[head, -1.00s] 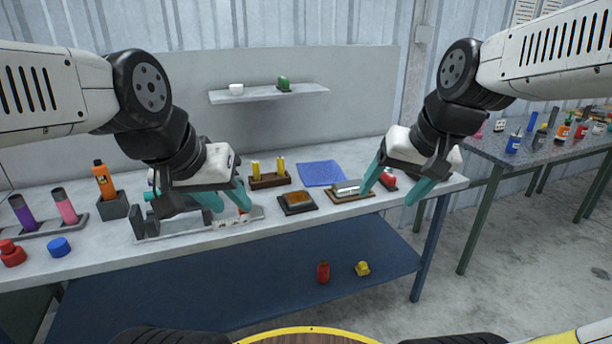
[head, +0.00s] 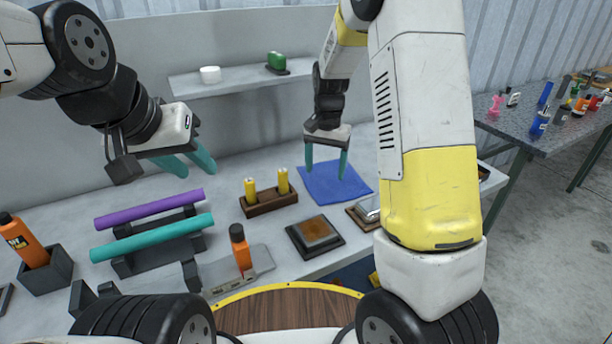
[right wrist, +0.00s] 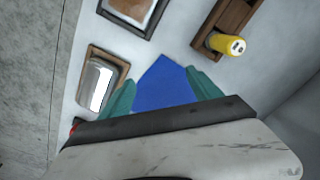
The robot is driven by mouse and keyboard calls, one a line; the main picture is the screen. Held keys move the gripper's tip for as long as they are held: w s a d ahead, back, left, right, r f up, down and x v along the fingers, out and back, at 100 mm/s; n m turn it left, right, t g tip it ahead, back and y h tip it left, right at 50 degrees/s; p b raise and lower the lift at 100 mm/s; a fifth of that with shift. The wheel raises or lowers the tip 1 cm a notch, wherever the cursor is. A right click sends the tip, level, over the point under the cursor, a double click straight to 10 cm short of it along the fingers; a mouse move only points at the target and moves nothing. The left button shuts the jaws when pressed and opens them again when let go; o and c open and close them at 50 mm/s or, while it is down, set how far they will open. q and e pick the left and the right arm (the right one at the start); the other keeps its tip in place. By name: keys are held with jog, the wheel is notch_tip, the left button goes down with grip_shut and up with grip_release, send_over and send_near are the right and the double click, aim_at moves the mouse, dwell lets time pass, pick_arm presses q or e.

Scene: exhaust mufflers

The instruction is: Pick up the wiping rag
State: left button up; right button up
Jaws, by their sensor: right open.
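The wiping rag (head: 330,187) is a flat blue square of cloth on the grey bench, right of the wooden holder. It also shows in the right wrist view (right wrist: 163,84), between my fingers and partly hidden by the gripper body. My right gripper (head: 327,178) is open, its teal fingers pointing down over the rag. I cannot tell whether the fingertips touch the cloth. In the right wrist view the right gripper (right wrist: 163,90) has its fingers apart on either side of the rag. My left gripper (head: 195,168) is open and empty, above the purple tube (head: 150,208) at the left.
A wooden holder with two yellow cylinders (head: 270,202) stands left of the rag. A dark square tray (head: 315,237) lies in front. A silver block on a wooden base (right wrist: 100,82) is close to the rag. A shelf (head: 240,80) hangs above the bench.

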aim_at(322, 202)
jog(key=shift+w+a+f, duration=0.1)
jog(key=shift+w+f, duration=0.1)
jog(key=shift+f, duration=1.55)
jog(key=shift+w+a+f, duration=0.1)
jog(key=shift+w+f, duration=0.05)
jog(key=shift+f, duration=1.65)
jog(key=shift+w+f, duration=0.2)
jog(key=shift+f, duration=1.55)
jog(key=shift+c, duration=0.4)
grip_shut()
notch_tip(322, 202, up, 12)
